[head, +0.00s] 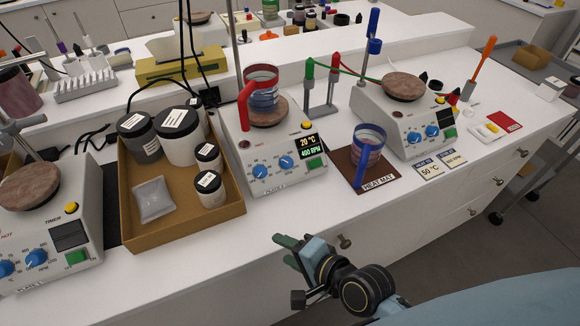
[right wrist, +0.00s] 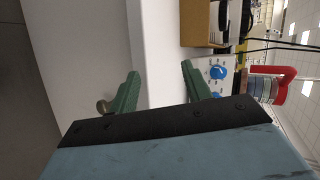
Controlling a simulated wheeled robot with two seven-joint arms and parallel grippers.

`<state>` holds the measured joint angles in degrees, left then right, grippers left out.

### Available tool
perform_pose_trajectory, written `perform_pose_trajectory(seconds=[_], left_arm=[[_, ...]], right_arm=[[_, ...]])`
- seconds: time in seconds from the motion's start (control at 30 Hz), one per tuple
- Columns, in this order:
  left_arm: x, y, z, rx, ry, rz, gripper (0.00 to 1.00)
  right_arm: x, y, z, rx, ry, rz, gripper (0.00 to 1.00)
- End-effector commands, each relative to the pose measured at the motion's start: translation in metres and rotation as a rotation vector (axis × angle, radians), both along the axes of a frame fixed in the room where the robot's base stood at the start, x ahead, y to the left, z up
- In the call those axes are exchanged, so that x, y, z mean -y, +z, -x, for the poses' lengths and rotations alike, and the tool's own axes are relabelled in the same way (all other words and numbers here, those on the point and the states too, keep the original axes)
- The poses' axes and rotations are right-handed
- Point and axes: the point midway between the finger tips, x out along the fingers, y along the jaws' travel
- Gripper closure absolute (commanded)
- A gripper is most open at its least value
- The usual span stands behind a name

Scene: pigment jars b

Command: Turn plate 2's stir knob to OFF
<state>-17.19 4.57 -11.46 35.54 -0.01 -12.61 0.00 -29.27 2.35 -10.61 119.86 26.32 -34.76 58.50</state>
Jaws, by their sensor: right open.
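The middle hot plate (head: 285,178), which I take to be plate 2, has two blue knobs on its front. Its display (head: 309,147) reads 20 °C and 400 RPM. The right-hand knob (head: 286,162) seems to be the stir knob; the left-hand knob (head: 260,171) is beside it. The labels are too small to read surely. A red-handled beaker (head: 262,92) stands on its top. My right gripper (head: 284,251) is open and empty, in front of the bench edge, apart from the plate. In the right wrist view a blue knob (right wrist: 218,72) shows beyond the fingers. My left gripper is not in view.
A brown tray (head: 187,232) with jars stands left of the plate. A heat mat (head: 378,182) with a blue-handled beaker (head: 368,150) lies to its right. Other hot plates stand at far left (head: 55,225) and right (head: 400,110). Drawer knobs (head: 345,241) jut from the bench front.

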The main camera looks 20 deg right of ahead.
Motion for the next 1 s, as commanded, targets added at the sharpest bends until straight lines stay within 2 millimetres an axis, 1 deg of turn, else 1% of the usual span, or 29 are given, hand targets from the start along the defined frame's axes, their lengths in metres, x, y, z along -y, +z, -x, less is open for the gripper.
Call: perform_pose_trajectory(seconds=[0.1, 0.17, 0.23, 0.4, 0.5, 0.53, 0.63, 0.77, 0.87, 1.0], left_arm=[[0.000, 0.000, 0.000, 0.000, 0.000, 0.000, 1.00], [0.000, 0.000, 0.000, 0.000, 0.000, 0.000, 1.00], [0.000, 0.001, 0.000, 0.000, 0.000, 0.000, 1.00], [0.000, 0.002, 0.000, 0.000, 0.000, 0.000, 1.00], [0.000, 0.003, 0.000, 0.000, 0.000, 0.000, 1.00], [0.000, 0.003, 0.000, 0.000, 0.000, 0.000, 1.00], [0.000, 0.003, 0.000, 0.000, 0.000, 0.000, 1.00], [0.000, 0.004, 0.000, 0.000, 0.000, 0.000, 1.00], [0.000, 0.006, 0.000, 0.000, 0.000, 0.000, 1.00], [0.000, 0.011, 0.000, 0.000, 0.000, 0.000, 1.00]], right_arm=[[-0.005, 0.013, -0.015, 0.003, -0.167, -0.282, 0.51], [-0.005, 0.020, -0.023, 0.003, -0.258, -0.445, 0.51], [-0.001, 0.028, -0.031, 0.001, -0.371, -0.656, 0.51], [0.020, 0.041, -0.046, 0.001, -0.647, -1.212, 0.51], [0.035, 0.042, -0.048, 0.010, -0.764, -1.478, 0.51], [0.039, 0.042, -0.048, 0.016, -0.790, -1.539, 0.51], [0.049, 0.040, -0.048, 0.029, -0.854, -1.693, 0.51], [0.055, 0.039, -0.049, 0.038, -0.884, -1.774, 0.51], [0.056, 0.040, -0.057, 0.041, -0.884, -1.780, 0.51], [0.059, 0.042, -0.081, 0.042, -0.883, -1.778, 0.51]])
